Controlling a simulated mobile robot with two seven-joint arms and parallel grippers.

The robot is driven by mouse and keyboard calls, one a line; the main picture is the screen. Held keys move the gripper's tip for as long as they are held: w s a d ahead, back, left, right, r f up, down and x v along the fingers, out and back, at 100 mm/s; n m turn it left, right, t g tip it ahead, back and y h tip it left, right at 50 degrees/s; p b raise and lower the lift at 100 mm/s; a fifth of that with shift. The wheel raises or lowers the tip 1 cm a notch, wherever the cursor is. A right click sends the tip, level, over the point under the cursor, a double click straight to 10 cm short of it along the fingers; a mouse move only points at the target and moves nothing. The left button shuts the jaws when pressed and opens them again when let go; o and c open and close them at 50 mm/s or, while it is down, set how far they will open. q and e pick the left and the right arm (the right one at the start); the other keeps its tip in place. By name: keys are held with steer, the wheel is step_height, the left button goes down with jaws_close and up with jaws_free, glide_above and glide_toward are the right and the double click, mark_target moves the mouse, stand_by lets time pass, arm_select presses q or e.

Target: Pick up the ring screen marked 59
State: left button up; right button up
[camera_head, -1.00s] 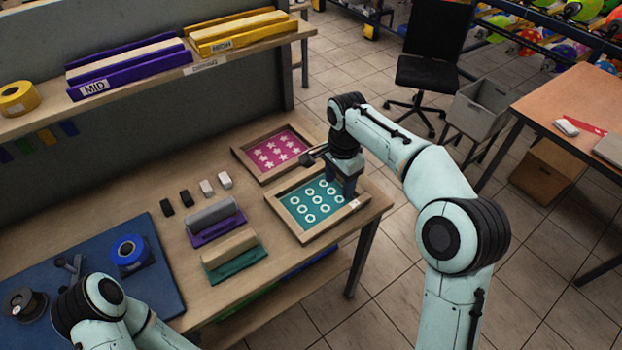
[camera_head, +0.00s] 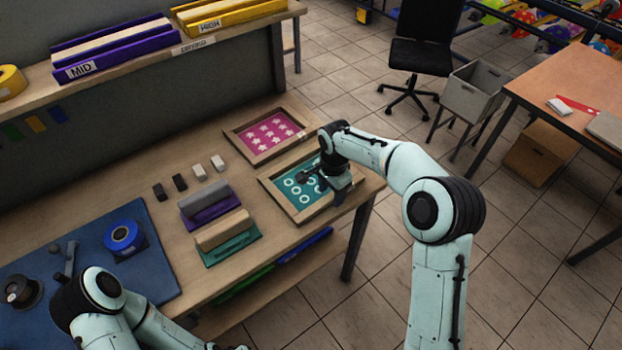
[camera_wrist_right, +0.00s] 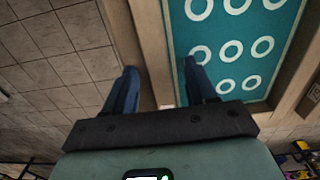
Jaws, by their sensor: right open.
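The ring screen (camera_head: 299,193), a teal mesh with white rings in a wooden frame, lies on the workbench near its right end. No number is readable on it. My right gripper (camera_head: 340,192) is over the frame's right side, pointing down. In the right wrist view the open gripper (camera_wrist_right: 160,68) has one blue finger on each side of the wooden rim of the ring screen (camera_wrist_right: 237,50); the finger on the right overlaps the teal mesh. I cannot tell whether the fingers touch the frame. My left gripper is out of sight; only part of that arm shows.
A pink star screen (camera_head: 270,134) in a similar frame lies just behind. Squeegee-like blocks on purple (camera_head: 208,207) and teal (camera_head: 226,236) bases and several small blocks sit to the left. A blue mat (camera_head: 150,250) is further left.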

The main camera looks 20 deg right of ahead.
steer(key=shift+f, duration=0.25)
jaws_close()
steer(key=shift+r, duration=0.1)
